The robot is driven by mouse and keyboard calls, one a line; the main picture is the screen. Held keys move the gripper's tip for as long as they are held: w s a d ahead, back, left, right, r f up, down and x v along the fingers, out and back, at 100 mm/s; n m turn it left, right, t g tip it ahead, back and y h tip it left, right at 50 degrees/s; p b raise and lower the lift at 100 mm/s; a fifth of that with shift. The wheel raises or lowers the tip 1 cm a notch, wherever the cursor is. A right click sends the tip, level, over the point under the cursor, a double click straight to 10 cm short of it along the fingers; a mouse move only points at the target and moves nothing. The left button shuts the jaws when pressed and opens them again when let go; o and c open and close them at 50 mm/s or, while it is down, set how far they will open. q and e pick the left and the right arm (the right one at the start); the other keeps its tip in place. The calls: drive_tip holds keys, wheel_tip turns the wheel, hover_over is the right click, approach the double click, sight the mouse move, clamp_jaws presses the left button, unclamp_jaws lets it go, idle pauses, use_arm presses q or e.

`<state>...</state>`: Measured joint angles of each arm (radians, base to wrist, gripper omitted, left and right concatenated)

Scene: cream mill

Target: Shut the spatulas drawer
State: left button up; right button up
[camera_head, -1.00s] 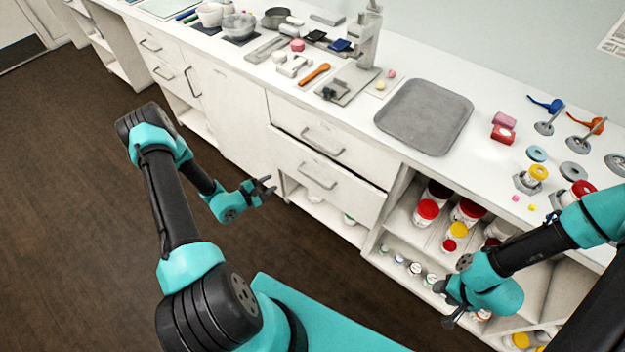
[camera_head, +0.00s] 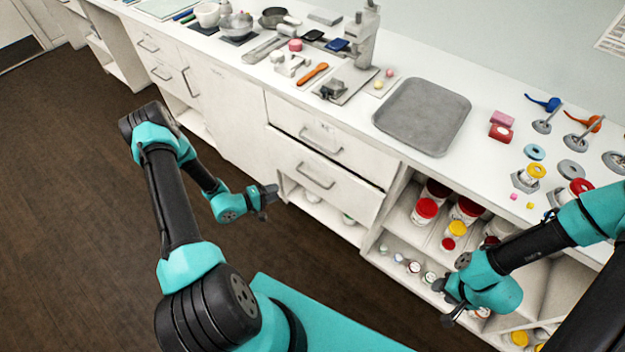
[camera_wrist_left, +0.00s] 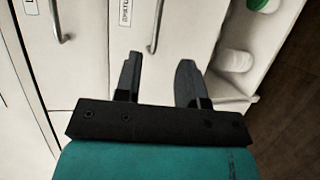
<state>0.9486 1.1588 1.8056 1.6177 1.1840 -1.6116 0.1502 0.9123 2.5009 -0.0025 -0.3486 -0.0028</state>
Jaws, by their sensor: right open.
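The lower drawer (camera_head: 345,195) under the counter stands slightly out, with a dark gap along its top edge. In the left wrist view a small label (camera_wrist_left: 125,12), too small to read surely, sits beside a drawer handle (camera_wrist_left: 157,25). My left gripper (camera_head: 270,195) is in front of the lower drawer's left side, fingers pointing toward the cabinet. In the left wrist view its fingers (camera_wrist_left: 160,68) are apart with nothing between them, near the drawer front; contact cannot be told. My right gripper (camera_head: 443,303) is open and empty before the right shelves.
The upper drawer (camera_head: 330,138) looks closed. Below the lower drawer is an open shelf (camera_head: 325,213) with white containers. Red-lidded jars (camera_head: 426,210) fill shelves to the right. A grey tray (camera_head: 423,115) and tools lie on the counter. The floor left is clear.

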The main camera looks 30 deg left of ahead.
sight(312, 179)
use_arm(q)
drive_tip(key=x, duration=1.7)
drive_tip(key=shift+r, duration=0.15)
drive_tip(key=shift+c, duration=0.3)
clamp_jaws()
